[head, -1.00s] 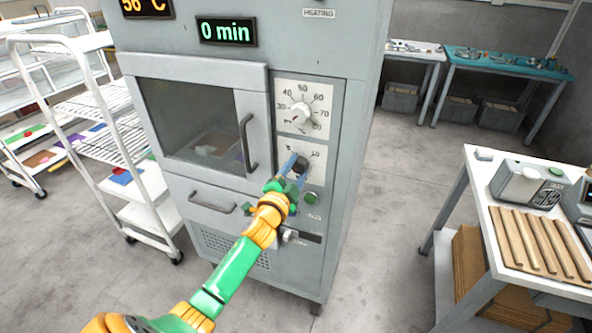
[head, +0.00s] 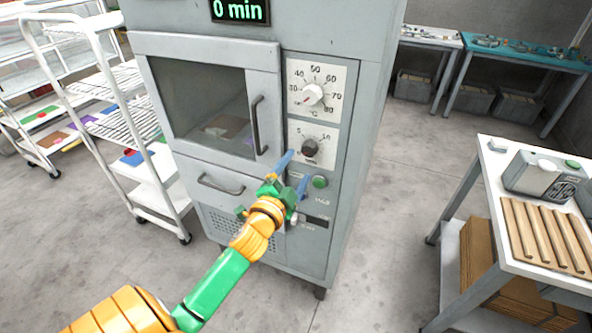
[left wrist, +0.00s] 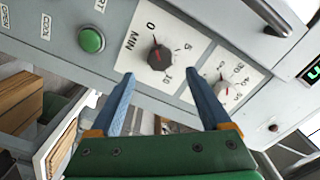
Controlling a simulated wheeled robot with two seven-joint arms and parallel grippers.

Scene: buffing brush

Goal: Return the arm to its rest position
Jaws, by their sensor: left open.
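My left gripper (head: 294,172) is open and empty in front of the grey oven cabinet (head: 355,130), just below the dark timer knob (head: 310,148). In the left wrist view its two blue fingers (left wrist: 168,92) are spread, and the timer knob (left wrist: 160,57) stands beyond them, apart from both. The white temperature dial (head: 313,94) is above the timer knob. A green button (head: 320,181) is right of the fingers; it also shows in the left wrist view (left wrist: 92,40). The display (head: 240,10) reads 0 min. My right gripper is not in view.
The oven door (head: 205,105) with its dark window is shut. A white wire cart (head: 130,120) stands at the left. A white table (head: 490,200) with wooden strips (head: 545,235) and a grey device (head: 540,178) is at the right. The floor between is clear.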

